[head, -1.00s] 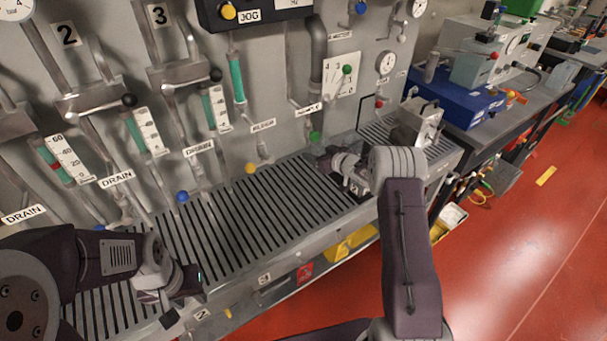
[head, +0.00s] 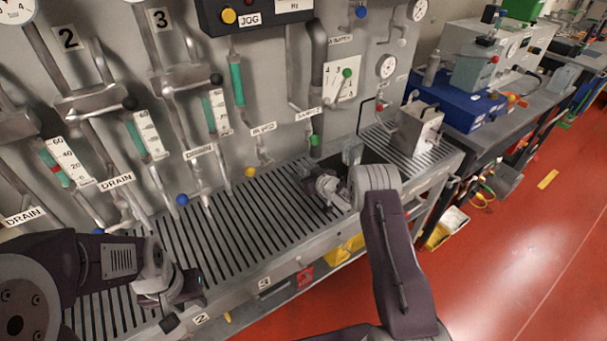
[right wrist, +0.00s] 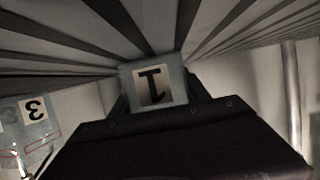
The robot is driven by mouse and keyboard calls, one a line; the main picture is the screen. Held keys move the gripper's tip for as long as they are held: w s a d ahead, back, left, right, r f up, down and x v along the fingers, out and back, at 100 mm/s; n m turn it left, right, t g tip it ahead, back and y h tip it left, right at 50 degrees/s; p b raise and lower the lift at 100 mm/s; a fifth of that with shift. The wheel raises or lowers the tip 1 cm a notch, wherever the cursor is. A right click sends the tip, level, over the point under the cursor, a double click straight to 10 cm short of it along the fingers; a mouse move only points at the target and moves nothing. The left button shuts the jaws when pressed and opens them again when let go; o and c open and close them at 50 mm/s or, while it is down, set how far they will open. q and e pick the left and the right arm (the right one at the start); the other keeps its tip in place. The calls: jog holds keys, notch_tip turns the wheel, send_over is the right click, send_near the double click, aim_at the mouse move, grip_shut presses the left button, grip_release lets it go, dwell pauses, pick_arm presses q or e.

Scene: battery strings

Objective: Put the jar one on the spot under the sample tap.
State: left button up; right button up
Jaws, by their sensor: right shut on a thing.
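Jar one (right wrist: 160,86), with a black 1 on a pale label, sits between the fingers of my right gripper (right wrist: 160,95) in the right wrist view. The gripper is shut on it, low over the slatted grate. In the head view my right wrist hides jar one. The sample tap (head: 315,141), with a green knob, is on the wall just behind the right gripper. The spot under it is not clearly visible. My left gripper (head: 190,292) is low over the grate's front left; its fingers are too unclear to judge.
Another jar labelled 3 (right wrist: 33,112) shows in the right wrist view. A clear jar (head: 352,150) stands right of the right gripper, beside a metal box (head: 418,130) with a handle. The middle of the slatted grate (head: 235,215) is clear. Valves and pipes line the wall.

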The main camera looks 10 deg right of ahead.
jog(key=o, duration=1.4)
jog(key=shift+w+f, duration=0.1)
jog(key=shift+f, duration=0.05)
jog(key=shift+r+p, duration=0.35)
jog(key=shift+s+d, duration=0.15)
jog(key=shift+s, duration=0.2)
jog(key=v, duration=0.8)
jog(key=shift+s+d+r, duration=0.1)
jog(key=shift+s+r, duration=0.1)
jog(key=shift+s, duration=0.05)
jog(key=shift+b+v, duration=0.8)
jog(key=shift+v, duration=0.15)
jog(key=shift+s+d+r, duration=0.1)
jog(key=shift+s+r, duration=0.05)
jog(key=shift+s, duration=0.25)
